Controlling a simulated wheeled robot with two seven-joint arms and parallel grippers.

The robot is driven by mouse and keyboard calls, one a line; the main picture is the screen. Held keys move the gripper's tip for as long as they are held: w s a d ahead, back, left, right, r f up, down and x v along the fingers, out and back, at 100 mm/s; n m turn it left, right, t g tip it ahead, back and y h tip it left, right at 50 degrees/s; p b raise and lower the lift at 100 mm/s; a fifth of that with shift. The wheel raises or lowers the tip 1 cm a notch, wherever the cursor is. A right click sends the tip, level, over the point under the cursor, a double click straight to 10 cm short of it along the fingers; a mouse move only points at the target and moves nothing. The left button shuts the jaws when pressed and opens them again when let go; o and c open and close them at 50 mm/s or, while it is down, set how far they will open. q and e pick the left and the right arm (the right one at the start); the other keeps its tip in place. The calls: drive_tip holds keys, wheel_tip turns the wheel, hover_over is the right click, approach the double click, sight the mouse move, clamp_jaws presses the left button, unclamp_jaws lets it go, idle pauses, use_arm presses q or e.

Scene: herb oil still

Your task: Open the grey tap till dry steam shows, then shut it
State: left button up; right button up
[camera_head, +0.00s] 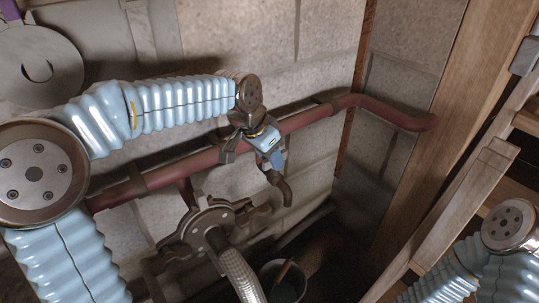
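The grey tap (284,190) hangs from the red pipe in the middle of the picture, its curved spout pointing down. My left gripper (272,158) is at the top of the tap, in front of the pipe. The hand hides the upper part of the tap and any handle. I cannot tell whether its fingers are open, shut or touching the tap. No steam shows at the spout. My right arm is at the lower right, and its gripper is out of view.
The red pipe (327,112) runs along the block wall (310,50) and bends right to a wooden post. A round flanged fitting with a ribbed hose (238,273) is below. A dark bucket (291,284) stands under the tap. Wooden framing (465,195) fills the right side.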

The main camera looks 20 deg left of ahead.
use_arm(q)
drive_tip(key=p+v, duration=0.1)
drive_tip(key=v, duration=1.2)
drive_tip(key=shift+s+r, duration=0.15)
drive_tip(key=shift+r, duration=0.2)
drive_tip(key=shift+o, duration=0.2)
